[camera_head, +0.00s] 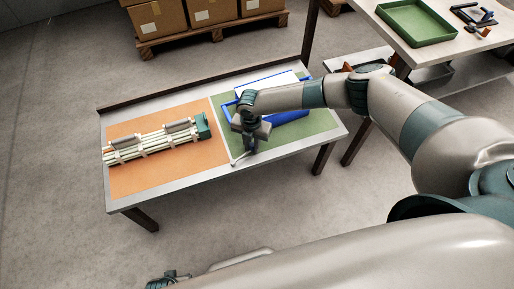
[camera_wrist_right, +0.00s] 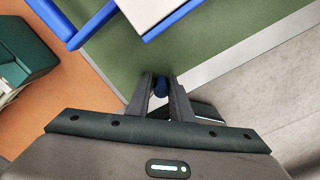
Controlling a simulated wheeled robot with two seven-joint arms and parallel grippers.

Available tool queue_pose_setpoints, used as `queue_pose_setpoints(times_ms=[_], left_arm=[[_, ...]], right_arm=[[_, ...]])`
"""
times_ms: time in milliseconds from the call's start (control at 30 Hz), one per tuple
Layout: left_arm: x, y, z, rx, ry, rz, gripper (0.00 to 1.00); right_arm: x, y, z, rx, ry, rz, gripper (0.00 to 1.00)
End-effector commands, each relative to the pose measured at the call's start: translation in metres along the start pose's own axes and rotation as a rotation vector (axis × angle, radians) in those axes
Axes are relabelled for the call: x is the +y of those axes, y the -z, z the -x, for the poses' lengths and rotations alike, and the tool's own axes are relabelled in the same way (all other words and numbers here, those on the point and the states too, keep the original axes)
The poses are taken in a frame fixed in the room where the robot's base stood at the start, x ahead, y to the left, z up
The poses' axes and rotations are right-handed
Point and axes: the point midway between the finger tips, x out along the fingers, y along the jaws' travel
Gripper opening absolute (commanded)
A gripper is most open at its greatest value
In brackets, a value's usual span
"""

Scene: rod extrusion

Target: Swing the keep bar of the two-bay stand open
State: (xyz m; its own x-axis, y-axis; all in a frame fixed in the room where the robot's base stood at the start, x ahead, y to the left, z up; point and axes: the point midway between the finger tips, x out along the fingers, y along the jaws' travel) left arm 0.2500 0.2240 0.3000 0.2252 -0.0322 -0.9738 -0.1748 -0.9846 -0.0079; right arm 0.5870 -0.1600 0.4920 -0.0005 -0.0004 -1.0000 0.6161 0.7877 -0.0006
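A blue frame (camera_head: 291,117) with a white panel (camera_head: 266,83) lies on the green mat, partly hidden by my right arm; it looks like the two-bay stand. Its blue edge (camera_wrist_right: 101,24) and white panel (camera_wrist_right: 148,10) show in the right wrist view. My right gripper (camera_head: 247,152) is low over the front left of the green mat. In the wrist view its fingers (camera_wrist_right: 162,80) stand either side of a small blue piece (camera_wrist_right: 161,87); I cannot tell if they grip it. A pale piece (camera_head: 237,160) shows beside the gripper. My left gripper (camera_head: 168,279) is barely visible at the bottom edge.
The orange mat (camera_head: 150,182) bears a bundle of pale rods (camera_head: 150,148) in a rack with a green block (camera_head: 203,125). The table's front edge (camera_head: 190,185) is close to my right gripper. Another table with a green tray (camera_head: 417,22) stands back right; boxes (camera_head: 158,18) stand behind.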

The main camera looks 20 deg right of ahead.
Motion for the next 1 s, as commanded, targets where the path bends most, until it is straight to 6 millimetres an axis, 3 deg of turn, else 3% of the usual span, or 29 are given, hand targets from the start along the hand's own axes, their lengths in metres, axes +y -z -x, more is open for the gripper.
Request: queue_pose_setpoints(times_ms=[400,1000], left_arm=[[0.0,-0.003,-0.012,0.0,0.0,0.0,0.31],[0.0,-0.004,-0.015,0.0,0.0,0.0,0.31]], right_arm=[[0.013,-0.006,-0.001,0.0,-0.001,-0.001,0.19],[0.018,-0.007,-0.001,0.0,-0.001,0.0,0.19]])
